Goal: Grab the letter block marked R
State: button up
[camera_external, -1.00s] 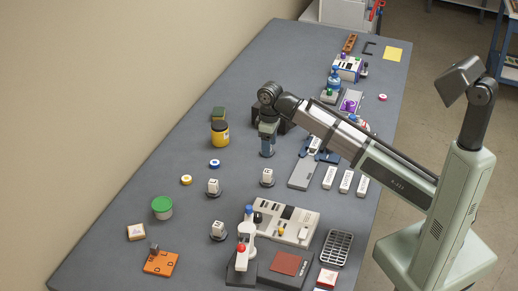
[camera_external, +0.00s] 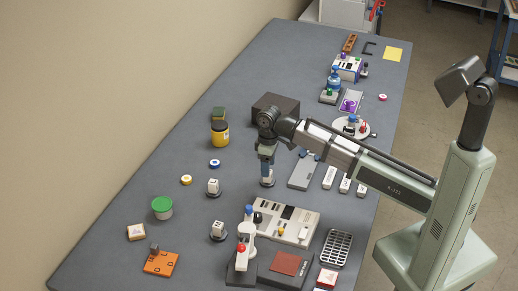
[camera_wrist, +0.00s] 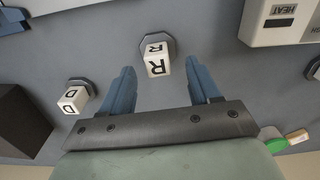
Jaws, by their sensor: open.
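The block marked R (camera_wrist: 157,62) is white with black letters and stands on a dark hexagonal base in the wrist view. My gripper (camera_wrist: 159,68) is open, with one blue finger to each side of the block in the picture. I cannot tell from this view how far the fingertips are above it. In the external view my gripper (camera_external: 267,164) points down directly over a white block on a dark base (camera_external: 267,183), which it partly covers. A block marked D (camera_wrist: 75,99) stands to the left in the wrist view.
Two more white blocks stand on dark bases, one farther left (camera_external: 213,186) and one nearer the front (camera_external: 218,230). A white machine (camera_external: 285,217) is in front of my gripper. A dark box (camera_external: 275,105) stands behind it. Bare mat lies to its left.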

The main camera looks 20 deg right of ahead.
aim_at(269, 182)
jog(key=shift+w+f, duration=0.2)
jog(key=shift+f, duration=2.3)
jog(key=shift+c, duration=0.4)
grip_shut()
